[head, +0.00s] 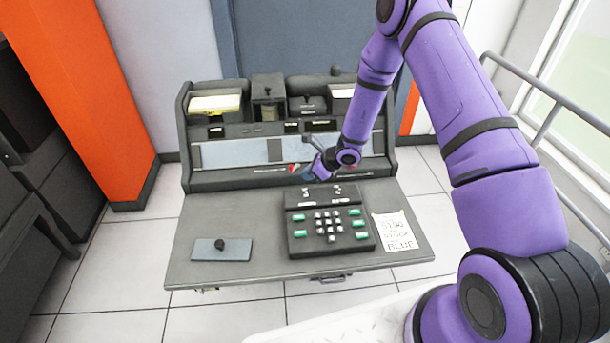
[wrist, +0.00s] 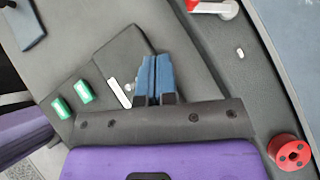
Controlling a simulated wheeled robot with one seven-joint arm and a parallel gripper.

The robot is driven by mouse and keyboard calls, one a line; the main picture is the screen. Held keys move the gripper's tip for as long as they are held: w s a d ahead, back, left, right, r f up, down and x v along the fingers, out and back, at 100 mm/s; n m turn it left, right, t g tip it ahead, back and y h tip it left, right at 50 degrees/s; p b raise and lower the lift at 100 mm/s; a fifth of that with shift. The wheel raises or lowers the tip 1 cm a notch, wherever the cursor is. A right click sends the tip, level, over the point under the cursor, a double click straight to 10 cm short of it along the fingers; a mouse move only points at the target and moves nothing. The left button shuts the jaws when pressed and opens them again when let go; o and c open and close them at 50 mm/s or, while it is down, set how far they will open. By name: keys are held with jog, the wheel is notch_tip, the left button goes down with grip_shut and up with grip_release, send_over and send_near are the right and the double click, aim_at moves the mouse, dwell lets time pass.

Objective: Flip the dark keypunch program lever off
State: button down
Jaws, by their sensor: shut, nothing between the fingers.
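The dark keypunch (head: 230,180) stands ahead with its desk and upright back panel. A red piece with a pale lever (head: 293,167) sits at the foot of the panel; it may be the program lever, but its label is unreadable. It also shows at the wrist view's top edge, red with a white-grey arm (wrist: 215,8), partly cut off. My gripper (head: 309,174) is just right of it in the head view, above the back of the keyboard. In the wrist view my blue fingers (wrist: 150,75) are shut together and empty, apart from the lever.
The keyboard (head: 330,222) has green keys and small pale switches (head: 337,190) along its back. A note (head: 398,232) lies to its right, a blue pad with a dark knob (head: 221,248) to its left. A red round knob (wrist: 290,153) shows in the wrist view.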

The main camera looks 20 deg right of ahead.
jog(key=s+r, duration=0.6)
jog(key=shift+d+r, duration=0.15)
jog(key=shift+r, duration=0.1)
dwell(0.4)
jog(key=s+a+r+n+g, duration=0.1)
jog(key=s+r+n, duration=0.35)
jog(key=r, duration=0.55)
jog(key=s+r+n, duration=0.3)
jog(key=r+n, duration=0.2)
jog(key=r, duration=0.4)
jog(key=s+a+r+n+g, duration=0.1)
jog(key=s+r+n, duration=0.25)
jog(key=r, duration=0.65)
jog(key=s+d+r+n+t+h, duration=0.1)
jog(key=s+d+r+n+h, duration=0.2)
jog(key=s, duration=0.8)
jog(key=s+d+r+n+t+h, duration=0.1)
jog(key=s+d+r+n+h, duration=0.3)
jog(key=s+d+r+n, duration=0.3)
jog(key=s+r+n, duration=0.1)
jog(key=s+r, duration=0.2)
jog(key=s, duration=0.1)
jog(key=shift+s+d+n, duration=0.3)
jog(key=shift+s+d, duration=0.05)
